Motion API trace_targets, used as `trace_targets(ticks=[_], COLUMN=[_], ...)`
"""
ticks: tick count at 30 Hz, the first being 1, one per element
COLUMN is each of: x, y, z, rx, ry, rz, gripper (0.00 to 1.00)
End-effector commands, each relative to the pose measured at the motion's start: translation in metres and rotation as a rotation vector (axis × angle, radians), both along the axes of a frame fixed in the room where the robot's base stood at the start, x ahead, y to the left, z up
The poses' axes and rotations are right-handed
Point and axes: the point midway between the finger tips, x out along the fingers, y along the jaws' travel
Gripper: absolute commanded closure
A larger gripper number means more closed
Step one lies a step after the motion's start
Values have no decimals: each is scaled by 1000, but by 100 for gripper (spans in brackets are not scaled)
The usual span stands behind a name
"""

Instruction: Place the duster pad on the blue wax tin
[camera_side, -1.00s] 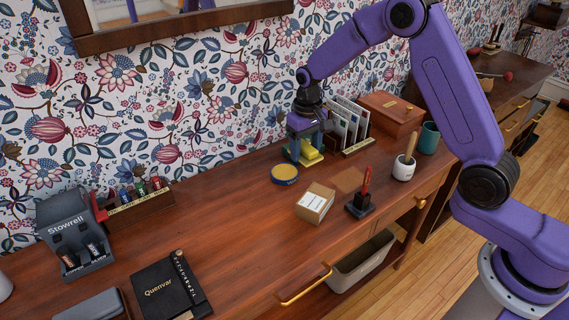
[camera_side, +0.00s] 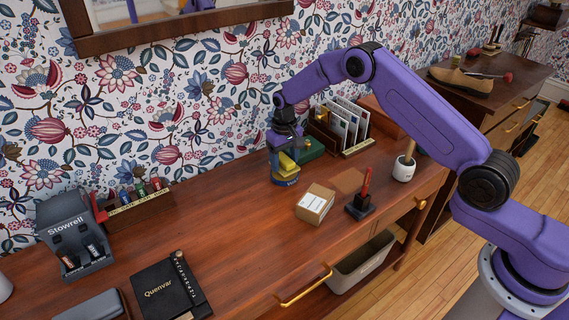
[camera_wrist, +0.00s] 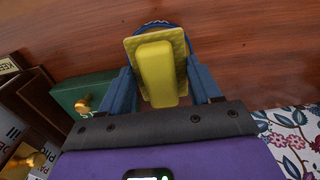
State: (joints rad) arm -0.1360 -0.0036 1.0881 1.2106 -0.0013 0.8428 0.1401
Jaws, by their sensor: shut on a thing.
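The yellow duster pad (camera_side: 287,163) is held in my gripper (camera_side: 285,158), directly above the blue wax tin (camera_side: 285,180). In the wrist view the pad (camera_wrist: 182,48) has a raised yellow grip block (camera_wrist: 157,72), with the fingers of my gripper (camera_wrist: 163,84) on either side of it. The pad covers most of the tin's top. A blue rim of the tin (camera_wrist: 153,24) shows past the pad's far edge. The pad looks level and very close to the tin; I cannot tell whether they touch.
A green box (camera_side: 311,149) with a brass knob stands just right of the gripper, near the letter rack (camera_side: 347,128). A small carton (camera_side: 315,203) and a red-handled tool on a dark stand (camera_side: 361,204) are in front.

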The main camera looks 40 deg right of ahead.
Motion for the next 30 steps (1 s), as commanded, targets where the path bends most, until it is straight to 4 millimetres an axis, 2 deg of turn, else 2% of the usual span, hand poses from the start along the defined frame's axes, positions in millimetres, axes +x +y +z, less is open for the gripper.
trace_targets(ticks=[1,4,16,17,18,19,30], x=[0,0,0,0,0,0,0], y=[0,0,0,0,0,0,0], z=[-8,-17,-21,-21,-20,-21,-16], rx=[0,0,0,0,0,0,0], ry=[2,0,-1,-1,-1,-1,-2], rz=[0,0,0,0,0,0,0], gripper=[66,66,66,27,14,12,12])
